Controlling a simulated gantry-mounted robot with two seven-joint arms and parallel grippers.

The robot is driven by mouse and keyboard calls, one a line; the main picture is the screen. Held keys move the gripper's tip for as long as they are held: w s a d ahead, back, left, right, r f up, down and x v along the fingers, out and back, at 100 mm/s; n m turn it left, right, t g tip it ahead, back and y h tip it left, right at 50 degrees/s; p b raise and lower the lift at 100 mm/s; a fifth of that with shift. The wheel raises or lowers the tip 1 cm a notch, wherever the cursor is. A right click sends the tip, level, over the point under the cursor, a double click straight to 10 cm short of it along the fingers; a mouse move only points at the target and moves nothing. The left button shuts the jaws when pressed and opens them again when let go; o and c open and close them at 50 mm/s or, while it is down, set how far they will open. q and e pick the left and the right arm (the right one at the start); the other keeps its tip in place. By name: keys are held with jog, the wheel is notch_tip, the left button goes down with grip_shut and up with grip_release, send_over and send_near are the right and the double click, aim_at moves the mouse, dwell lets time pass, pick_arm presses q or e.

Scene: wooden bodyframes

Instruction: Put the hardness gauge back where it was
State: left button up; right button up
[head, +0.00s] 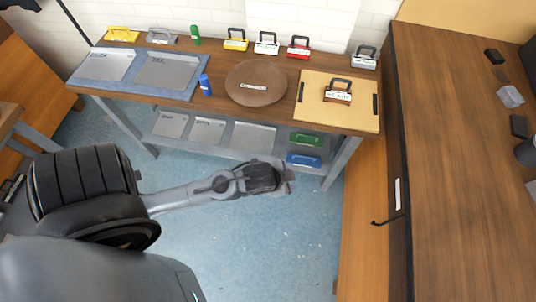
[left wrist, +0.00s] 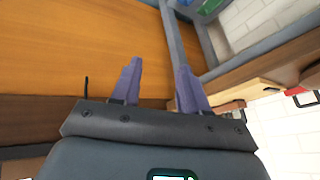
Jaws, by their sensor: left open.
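Several handled block-shaped instruments stand on the wooden workbench (head: 222,107); I cannot tell by label which is the hardness gauge. A brown-orange one (head: 338,96) with a dark handle stands upright on the light wooden board (head: 312,113) at the bench's right end. Along the back wall stand a yellow one (head: 236,44), a white one (head: 266,48), a red one (head: 299,51) and a grey one (head: 364,62). My left gripper (head: 289,181) is in front of the bench, below its top, apart from all of them. In the left wrist view its purple fingers (left wrist: 160,80) are apart and empty.
A round brown plate (head: 257,95) lies mid-bench, with a blue can (head: 205,85) left of it. A blue mat (head: 142,88) holds grey panels. The lower shelf carries a green case (head: 306,140) and blue case (head: 304,160). A tall wooden cabinet (head: 455,180) borders the right.

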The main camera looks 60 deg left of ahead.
pick_arm(q)
jog(key=s+d+r+n+g, duration=0.1)
jog(key=s+d+n+g, duration=0.1)
jog(key=s, duration=0.6)
jog(key=shift+s+d+r+g+h, duration=0.25)
jog(key=shift+s+r+g+h, duration=0.05)
jog(key=shift+g, duration=0.1)
